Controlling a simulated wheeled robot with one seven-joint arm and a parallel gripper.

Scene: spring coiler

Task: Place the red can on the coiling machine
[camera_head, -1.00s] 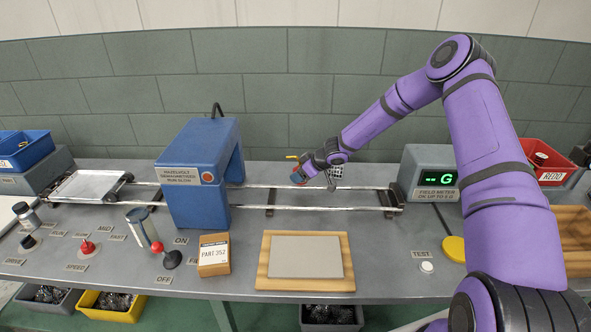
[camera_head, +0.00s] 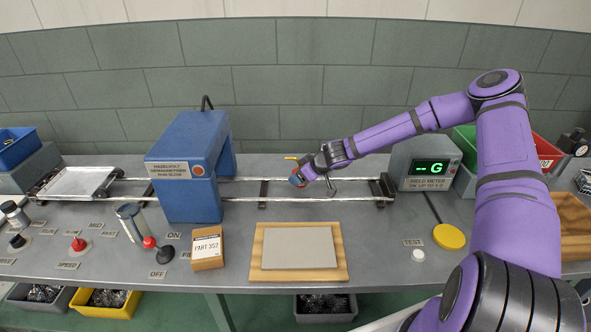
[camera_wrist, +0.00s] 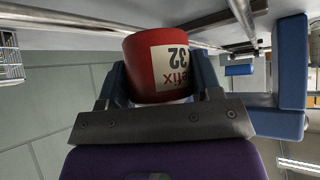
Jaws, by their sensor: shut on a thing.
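The red can (camera_wrist: 158,65) with a pale label reading "32" is between the blue fingers of my gripper (camera_wrist: 160,85) in the wrist view. My gripper is shut on it. In the head view, my gripper (camera_head: 299,179) is over the twin rails, right of the blue arch. The can is mostly hidden there by the gripper. The blue arch (camera_head: 190,165) is labelled as a demagnetiser and straddles the rails (camera_head: 250,198). I cannot tell which thing is the coiling machine.
A metal tray (camera_head: 78,182) is on the left of the rails. A wooden-framed pad (camera_head: 256,262) and a carton (camera_head: 208,248) are in front. A field meter (camera_head: 428,170) stands at right, near a yellow disc (camera_head: 449,237). Levers and knobs line the left front.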

